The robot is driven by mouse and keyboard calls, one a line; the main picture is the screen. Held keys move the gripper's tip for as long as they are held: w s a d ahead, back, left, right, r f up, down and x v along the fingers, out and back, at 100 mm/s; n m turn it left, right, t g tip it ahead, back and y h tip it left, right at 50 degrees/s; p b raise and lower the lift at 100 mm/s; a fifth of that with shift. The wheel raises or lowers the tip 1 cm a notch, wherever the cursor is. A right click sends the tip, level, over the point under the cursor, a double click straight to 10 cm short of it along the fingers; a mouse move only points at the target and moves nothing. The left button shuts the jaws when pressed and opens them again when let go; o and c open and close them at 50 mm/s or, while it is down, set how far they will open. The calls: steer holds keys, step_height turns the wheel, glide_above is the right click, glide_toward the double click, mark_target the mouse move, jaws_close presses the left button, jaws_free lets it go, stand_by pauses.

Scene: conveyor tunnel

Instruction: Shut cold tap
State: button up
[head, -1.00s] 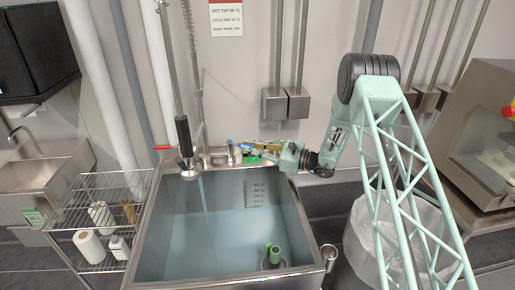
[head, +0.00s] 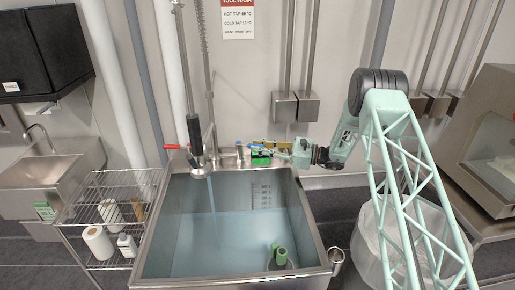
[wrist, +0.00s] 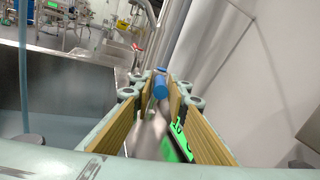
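The cold tap's blue handle (head: 238,144) stands at the back rim of the sink, right of the spout. In the wrist view its blue end (wrist: 160,86) lies in the gap between my fingers, above a blurred metal part. My gripper (head: 262,148) reaches in from the right along the back rim. In the wrist view my gripper (wrist: 161,98) is open, with yellow pads on both sides of the handle; I cannot tell whether they touch it. The hot tap's red handle (head: 172,147) points left. A water stream (head: 213,208) falls into the sink (head: 160,264).
A green-lit display (wrist: 177,146) sits close by the right finger. Green cylinders (head: 281,257) stand in the sink water. A wire rack (head: 104,212) is at left and a lined bin (head: 365,240) at right.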

steer(key=shift+o, duration=1.4)
steer(key=shift+d, duration=0.15)
steer(key=v, duration=1.1)
steer(key=shift+d, duration=0.3)
steer(key=shift+s, duration=0.1)
steer(key=shift+c, duration=0.2)
